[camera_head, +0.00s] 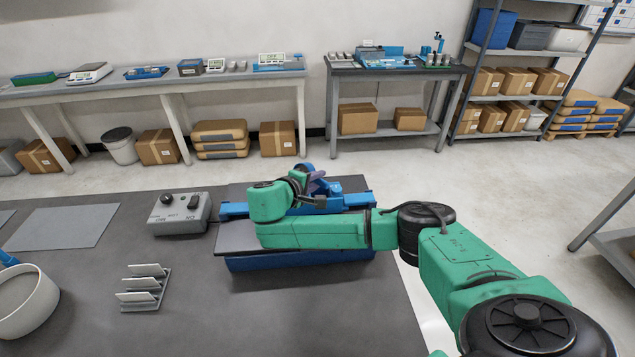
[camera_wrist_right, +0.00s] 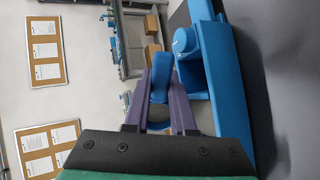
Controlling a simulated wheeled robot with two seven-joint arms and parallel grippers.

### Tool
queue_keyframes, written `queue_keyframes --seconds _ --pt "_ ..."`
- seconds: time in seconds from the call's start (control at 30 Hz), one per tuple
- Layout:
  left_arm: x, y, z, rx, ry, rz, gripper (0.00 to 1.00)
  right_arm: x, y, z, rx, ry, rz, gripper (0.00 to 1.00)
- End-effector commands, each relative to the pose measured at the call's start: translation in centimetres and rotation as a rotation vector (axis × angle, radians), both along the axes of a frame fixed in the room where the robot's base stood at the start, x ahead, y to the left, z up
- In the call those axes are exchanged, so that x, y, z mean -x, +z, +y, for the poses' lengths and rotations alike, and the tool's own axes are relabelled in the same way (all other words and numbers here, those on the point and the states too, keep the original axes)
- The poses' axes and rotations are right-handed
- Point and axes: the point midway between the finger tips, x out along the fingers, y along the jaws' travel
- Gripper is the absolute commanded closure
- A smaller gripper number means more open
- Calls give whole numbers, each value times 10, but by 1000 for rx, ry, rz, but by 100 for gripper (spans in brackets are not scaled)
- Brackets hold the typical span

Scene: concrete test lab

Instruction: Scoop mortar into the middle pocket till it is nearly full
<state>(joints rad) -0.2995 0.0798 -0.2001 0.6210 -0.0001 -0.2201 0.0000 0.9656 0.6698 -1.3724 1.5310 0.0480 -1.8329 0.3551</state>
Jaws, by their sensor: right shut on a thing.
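My right gripper (camera_head: 317,178), with purple fingers, is over the blue device (camera_head: 345,200) on the dark plate. In the wrist view my right gripper (camera_wrist_right: 161,78) is shut on a blue handle (camera_wrist_right: 157,88), close beside a blue bar with a round knob (camera_wrist_right: 186,42). What the handle belongs to is unclear. A white bowl (camera_head: 38,312) stands at the left edge, with a blue piece (camera_head: 8,259) at its rim. A small metal piece with upright plates and gaps (camera_head: 150,287) stands right of the bowl. No mortar or pocket filling is clearly visible. My left gripper is out of view.
A grey control box (camera_head: 181,214) with knobs stands left of the blue device. A flat grey sheet (camera_head: 62,227) lies at the left. The table front between the metal piece and my right arm is clear. Benches (camera_head: 150,88) and shelves stand along the far wall.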

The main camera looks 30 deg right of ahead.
Motion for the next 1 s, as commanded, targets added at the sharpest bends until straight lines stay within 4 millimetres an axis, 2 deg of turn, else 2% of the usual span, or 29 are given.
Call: queue_keyframes --seconds 0.9,1.0 --pt "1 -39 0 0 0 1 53 2 -8 5 202 1 -105 100" --pt "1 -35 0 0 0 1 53 2 -4 5 198 1 -103 100"
